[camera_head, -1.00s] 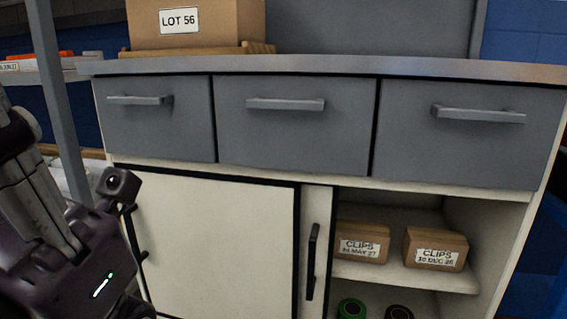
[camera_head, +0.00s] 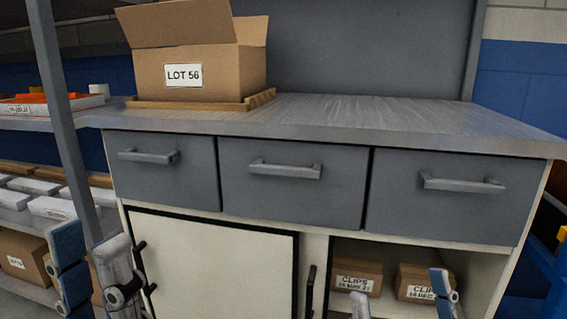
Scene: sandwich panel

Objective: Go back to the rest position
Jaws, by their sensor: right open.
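My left gripper (camera_head: 89,246) is at the lower left, in front of the sliding door's left edge. Its two fingers point up and stand apart with nothing visible between them. My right gripper (camera_head: 400,287) shows only its fingertips at the bottom edge, in front of the open compartment. Its fingers are wide apart, with nothing held visible. The rest of both arms is below the picture. The grey and cream cabinet (camera_head: 290,226) stands ahead, with its three drawers shut.
An open carton marked LOT 56 (camera_head: 200,72) sits on a wooden pallet (camera_head: 190,104) on the worktop (camera_head: 380,115). The worktop's right part is clear. Two CLIPS boxes (camera_head: 357,270) are in the open compartment. A shelf rack post (camera_head: 62,120) stands at the left.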

